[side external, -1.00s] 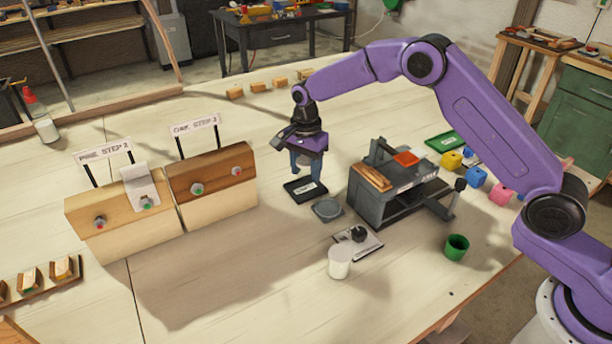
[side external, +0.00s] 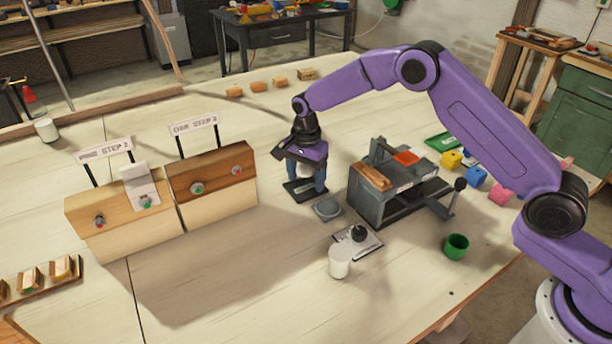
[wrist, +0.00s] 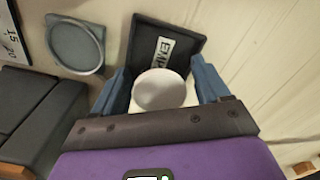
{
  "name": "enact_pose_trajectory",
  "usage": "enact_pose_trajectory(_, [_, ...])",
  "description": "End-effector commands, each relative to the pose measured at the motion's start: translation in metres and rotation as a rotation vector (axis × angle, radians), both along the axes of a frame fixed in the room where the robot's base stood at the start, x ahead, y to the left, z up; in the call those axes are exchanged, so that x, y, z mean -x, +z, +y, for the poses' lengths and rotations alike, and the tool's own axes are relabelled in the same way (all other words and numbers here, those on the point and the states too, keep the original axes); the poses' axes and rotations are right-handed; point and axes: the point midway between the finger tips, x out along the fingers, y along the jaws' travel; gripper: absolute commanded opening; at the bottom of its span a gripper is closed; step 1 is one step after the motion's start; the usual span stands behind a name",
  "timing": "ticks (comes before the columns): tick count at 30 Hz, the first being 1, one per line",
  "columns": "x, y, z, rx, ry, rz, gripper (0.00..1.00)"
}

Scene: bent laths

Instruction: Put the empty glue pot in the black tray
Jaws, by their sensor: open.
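The black tray (side external: 300,197) lies flat on the table, with a white label that reads "EMP…" in the wrist view (wrist: 193,32). My gripper (side external: 306,184) is low over it, pointing down. Its blue fingers are open, one on each side of a white round pot (wrist: 159,88). The pot also shows pale between the fingers in the side view (side external: 304,171). In the wrist view it overlaps the near part of the tray. I cannot tell whether its base touches the tray.
A grey round dish (side external: 327,209) sits beside the tray. The dark grey machine (side external: 385,200) stands close on the right. Another white pot (side external: 340,262) and a green cup (side external: 456,247) stand nearer the front. Wooden step boards (side external: 212,185) are at the left.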

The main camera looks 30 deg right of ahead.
Motion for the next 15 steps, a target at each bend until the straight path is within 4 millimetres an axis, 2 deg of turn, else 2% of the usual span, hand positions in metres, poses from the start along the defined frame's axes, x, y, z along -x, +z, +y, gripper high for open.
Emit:
enact_pose_trajectory(5, [-0.001,0.019,0.001,-0.001,0.000,-0.004,0.75])
enact_pose_trajectory(15, [-0.001,0.086,0.001,-0.001,0.000,-0.005,0.75])
